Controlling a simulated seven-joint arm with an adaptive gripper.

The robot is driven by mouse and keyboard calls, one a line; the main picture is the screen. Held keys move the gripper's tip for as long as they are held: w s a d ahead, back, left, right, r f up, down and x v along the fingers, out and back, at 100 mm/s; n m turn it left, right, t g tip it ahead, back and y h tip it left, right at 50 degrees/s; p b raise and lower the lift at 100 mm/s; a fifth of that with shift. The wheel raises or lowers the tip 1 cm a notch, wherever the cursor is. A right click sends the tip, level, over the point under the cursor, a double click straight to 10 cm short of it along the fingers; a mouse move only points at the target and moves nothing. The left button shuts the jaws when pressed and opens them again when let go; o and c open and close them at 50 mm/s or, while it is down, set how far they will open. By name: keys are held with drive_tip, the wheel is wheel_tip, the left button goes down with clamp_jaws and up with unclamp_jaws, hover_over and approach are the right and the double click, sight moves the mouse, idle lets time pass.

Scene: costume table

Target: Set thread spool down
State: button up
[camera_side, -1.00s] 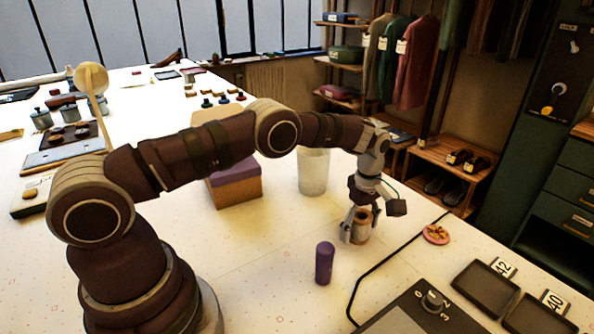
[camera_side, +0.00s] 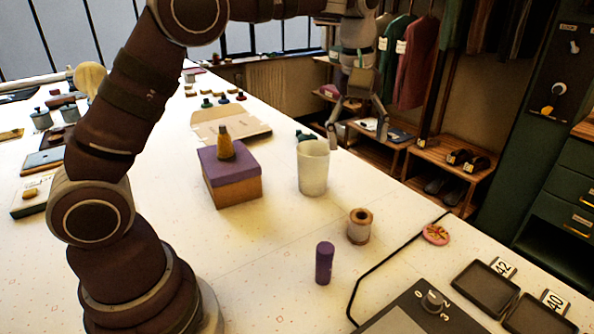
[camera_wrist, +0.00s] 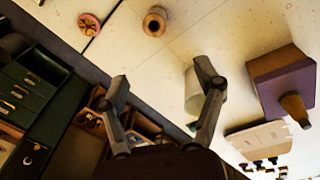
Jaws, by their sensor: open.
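The thread spool (camera_side: 360,227) stands upright on the white table, between the purple cylinder and the pink dish. It also shows at the top of the wrist view (camera_wrist: 155,22). My gripper (camera_side: 357,138) is high above the table, behind and well apart from the spool. Its fingers are spread with nothing between them, as the wrist view (camera_wrist: 164,82) also shows.
A white cup (camera_side: 313,168) stands behind the spool. A purple-lidded box (camera_side: 232,172) with a cone on top is to its left. A purple cylinder (camera_side: 324,263) stands in front. A pink dish (camera_side: 436,234) and a black cord (camera_side: 385,262) lie to the right.

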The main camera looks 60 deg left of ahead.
drive_tip(key=s+m+t, duration=0.4)
drive_tip(key=s+m, duration=0.8)
drive_tip(key=s, duration=0.5)
drive_tip(key=shift+r+m, duration=0.2)
drive_tip(key=shift+m, duration=0.1)
